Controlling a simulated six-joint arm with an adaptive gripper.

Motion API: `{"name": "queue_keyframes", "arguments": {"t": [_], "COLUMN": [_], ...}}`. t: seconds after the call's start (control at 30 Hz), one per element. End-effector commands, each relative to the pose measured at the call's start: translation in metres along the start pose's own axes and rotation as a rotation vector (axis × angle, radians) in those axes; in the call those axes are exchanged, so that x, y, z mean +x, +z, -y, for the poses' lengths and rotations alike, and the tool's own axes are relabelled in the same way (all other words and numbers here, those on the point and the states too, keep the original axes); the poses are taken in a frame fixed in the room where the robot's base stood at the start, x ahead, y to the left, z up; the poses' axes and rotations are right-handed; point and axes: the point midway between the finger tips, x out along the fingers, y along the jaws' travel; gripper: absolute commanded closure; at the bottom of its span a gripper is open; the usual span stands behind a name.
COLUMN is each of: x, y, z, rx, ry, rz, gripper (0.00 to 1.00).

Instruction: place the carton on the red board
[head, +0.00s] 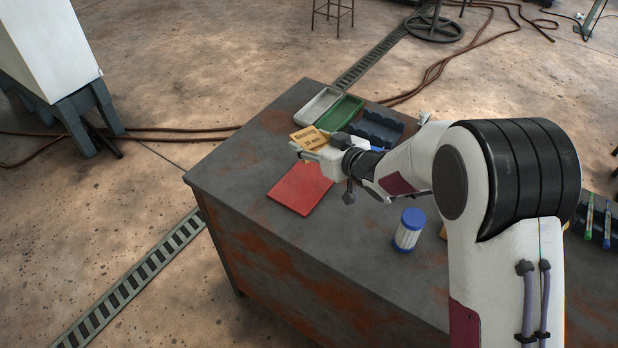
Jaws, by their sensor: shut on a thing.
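The carton (309,137) is a small tan box with dark print. My gripper (307,149) is shut on it, near the far left part of the table. The red board (300,188) is a flat red rectangle on the table. The carton appears above the board's far edge in the picture; its height over the table is hard to tell. My gripper and wrist hide part of the carton and may cover the board's far right corner.
A white tray (317,105) and a green tray (340,112) lie behind the carton, with a dark ribbed holder (377,127) to their right. A blue-lidded jar (409,229) stands right of the board. The table's front left (262,215) is clear.

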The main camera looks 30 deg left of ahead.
Motion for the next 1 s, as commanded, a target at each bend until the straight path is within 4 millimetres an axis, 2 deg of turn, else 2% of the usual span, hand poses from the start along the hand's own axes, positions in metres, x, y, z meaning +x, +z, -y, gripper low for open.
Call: {"name": "queue_keyframes", "arguments": {"t": [0.37, 0.8, 1.0], "x": [0.001, 0.02, 0.024], "y": [0.003, 0.049, 0.057], "z": [0.0, 0.0, 0.0], "rx": [0.001, 0.002, 0.0], "ry": [0.0, 0.0, 0.0], "rz": [0.0, 0.001, -0.001], "gripper": [0.76, 0.76, 0.76]}}
